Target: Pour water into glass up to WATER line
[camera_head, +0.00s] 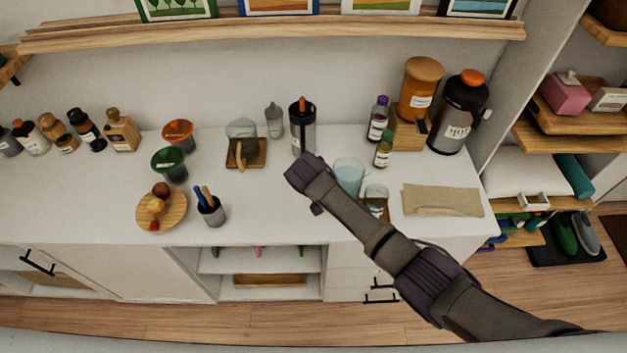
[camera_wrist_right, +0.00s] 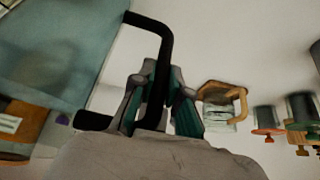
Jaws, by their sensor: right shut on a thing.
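A clear pitcher with pale blue water (camera_head: 348,178) is beside my right forearm, above the white counter; the arm partly covers it. In the right wrist view its blurred teal side (camera_wrist_right: 60,45) fills the upper left, with a black handle (camera_wrist_right: 160,35). My right gripper (camera_wrist_right: 157,85) is shut on this handle. In the head view its fingers are hidden behind my wrist. A small clear glass (camera_head: 376,191) stands on a wooden base right of the pitcher, partly behind my arm. No WATER line is readable. My left gripper is not in view.
A glass vessel (camera_head: 242,128) sits by a wooden holder left of my wrist. A dark tumbler (camera_head: 302,128) stands behind it. Bottles, an orange canister (camera_head: 420,85) and a black HOT jug (camera_head: 458,112) stand at back right. A tan cloth (camera_head: 442,200) lies right of the glass.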

